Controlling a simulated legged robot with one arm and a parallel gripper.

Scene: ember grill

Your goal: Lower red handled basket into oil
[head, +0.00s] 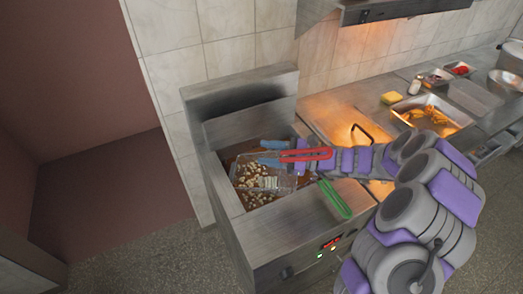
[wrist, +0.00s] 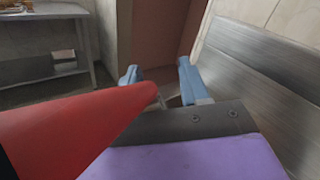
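The red-handled wire basket (head: 262,187) is over the brown oil of the fryer (head: 262,245), with pale food pieces in it. I cannot tell how deep it sits. Its red handle (head: 305,154) points right and crosses in front of my wrist. My gripper (head: 270,153) is at the handle's basket end, with its blue fingers pointing left. In the wrist view the red handle (wrist: 75,125) is large and close at the left, its narrow end near the fingers. My gripper's fingers (wrist: 160,82) are spread apart there, with no clear grip on the handle.
A green handle (head: 335,198) lies over the fryer's front right edge. The fryer's steel back (head: 240,92) rises behind the vat.

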